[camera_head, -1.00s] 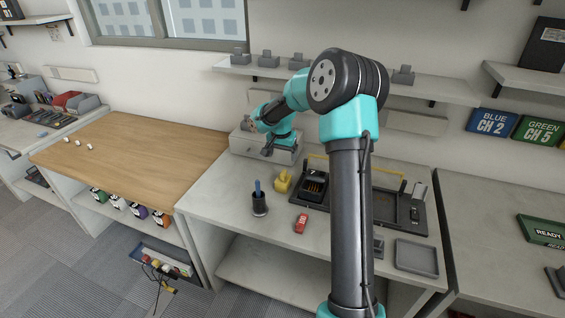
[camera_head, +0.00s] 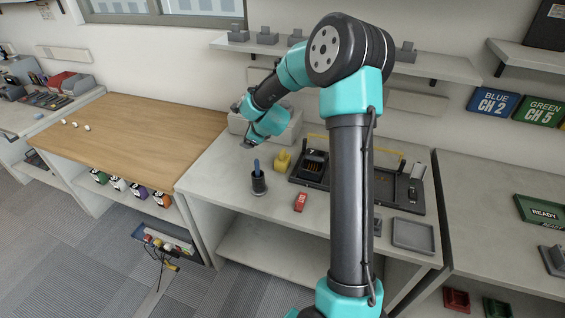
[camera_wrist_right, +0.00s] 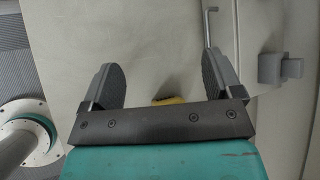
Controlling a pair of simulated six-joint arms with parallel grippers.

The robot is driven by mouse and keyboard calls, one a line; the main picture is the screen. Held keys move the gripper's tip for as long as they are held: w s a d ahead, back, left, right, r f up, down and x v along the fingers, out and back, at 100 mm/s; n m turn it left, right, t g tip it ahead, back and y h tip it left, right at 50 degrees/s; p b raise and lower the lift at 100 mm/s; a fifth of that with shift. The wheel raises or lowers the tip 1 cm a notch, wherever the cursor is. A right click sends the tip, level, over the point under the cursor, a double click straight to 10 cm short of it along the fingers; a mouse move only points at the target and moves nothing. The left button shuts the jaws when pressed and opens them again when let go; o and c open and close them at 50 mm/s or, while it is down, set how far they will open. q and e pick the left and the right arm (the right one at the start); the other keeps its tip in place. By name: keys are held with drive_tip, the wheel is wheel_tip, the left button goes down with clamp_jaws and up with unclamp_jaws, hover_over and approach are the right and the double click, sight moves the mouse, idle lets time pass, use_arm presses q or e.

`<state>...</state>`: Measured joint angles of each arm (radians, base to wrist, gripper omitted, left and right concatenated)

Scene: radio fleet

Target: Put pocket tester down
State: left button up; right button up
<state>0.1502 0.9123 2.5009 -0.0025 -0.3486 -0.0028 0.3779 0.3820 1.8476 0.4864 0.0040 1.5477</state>
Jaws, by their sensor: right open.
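A small red handheld device (camera_head: 301,201) lies on the grey bench near its front; it may be the pocket tester, but I cannot tell for sure. My right gripper (camera_head: 247,143) hangs above the back left of the bench, apart from the red device and to its upper left. In the right wrist view its two dark fingers (camera_wrist_right: 163,75) are spread wide with nothing held between them. Part of a yellow object (camera_wrist_right: 168,101) shows past the gripper's crossbar, mostly hidden. My left gripper is out of view.
A dark cup with a blue-handled tool (camera_head: 259,182) and a yellow block (camera_head: 283,161) stand near the red device. A black tray (camera_head: 383,190) holds a dark device at right. An empty grey tray (camera_head: 413,235) sits at the front right. The wooden bench (camera_head: 140,140) is mostly clear.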

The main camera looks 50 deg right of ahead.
drive_tip(key=m+h, duration=0.1)
drive_tip(key=m, duration=0.2)
drive_tip(key=m+g+h, duration=0.6)
drive_tip(key=m, duration=1.1)
approach(280, 154)
drive_tip(key=v, duration=0.3)
drive_tip(key=shift+s+a, duration=0.15)
drive_tip(key=shift+a, duration=0.3)
drive_tip(key=shift+h, duration=0.3)
drive_tip(key=x, duration=1.1)
drive_tip(key=shift+d+f, duration=0.25)
drive_tip(key=shift+w+d+f, duration=0.1)
drive_tip(key=shift+w, duration=0.15)
